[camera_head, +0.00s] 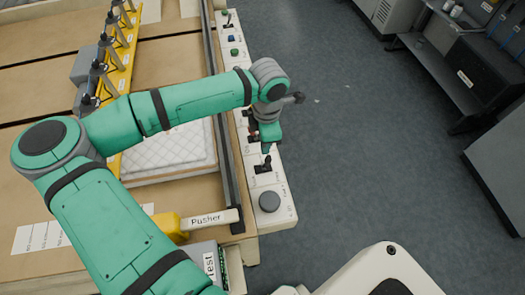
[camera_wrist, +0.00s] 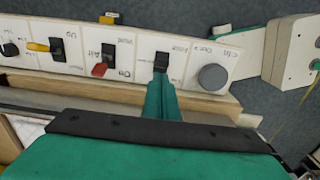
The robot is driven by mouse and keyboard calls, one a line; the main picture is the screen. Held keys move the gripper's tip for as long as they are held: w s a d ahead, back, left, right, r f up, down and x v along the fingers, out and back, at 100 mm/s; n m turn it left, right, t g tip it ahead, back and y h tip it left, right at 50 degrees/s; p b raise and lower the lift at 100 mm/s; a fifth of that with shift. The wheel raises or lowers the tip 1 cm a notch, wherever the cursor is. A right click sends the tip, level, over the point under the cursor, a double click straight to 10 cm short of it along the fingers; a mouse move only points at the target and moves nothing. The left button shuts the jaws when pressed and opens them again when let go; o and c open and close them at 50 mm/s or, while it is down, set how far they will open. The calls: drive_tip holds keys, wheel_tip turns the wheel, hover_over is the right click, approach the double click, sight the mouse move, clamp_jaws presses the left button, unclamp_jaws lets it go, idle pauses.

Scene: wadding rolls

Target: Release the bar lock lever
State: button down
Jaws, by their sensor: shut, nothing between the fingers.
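A white control panel (camera_head: 284,183) runs along the machine's edge and carries several levers. A black lever (camera_head: 264,166) stands near its lower end, beside a grey round knob (camera_head: 269,201). My gripper (camera_head: 268,147) is shut and empty, just above this black lever in the picture. In the wrist view my gripper (camera_wrist: 161,88) points at the black lever switch (camera_wrist: 161,61), with a red lever (camera_wrist: 100,69) and a yellow lever (camera_wrist: 38,47) to its left and the grey knob (camera_wrist: 212,77) to its right. Contact cannot be told. The labels are too small to identify the bar lock lever surely.
A white quilted wadding piece (camera_head: 170,150) lies on the machine bed left of the panel. Shelving (camera_head: 465,75) stands at the right.

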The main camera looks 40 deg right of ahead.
sight(267, 159)
drive_tip(key=r, duration=0.5)
drive_tip(key=shift+s+d+r, duration=0.1)
drive_tip(key=shift+s+r, duration=0.15)
drive_tip(key=shift+w, duration=0.15)
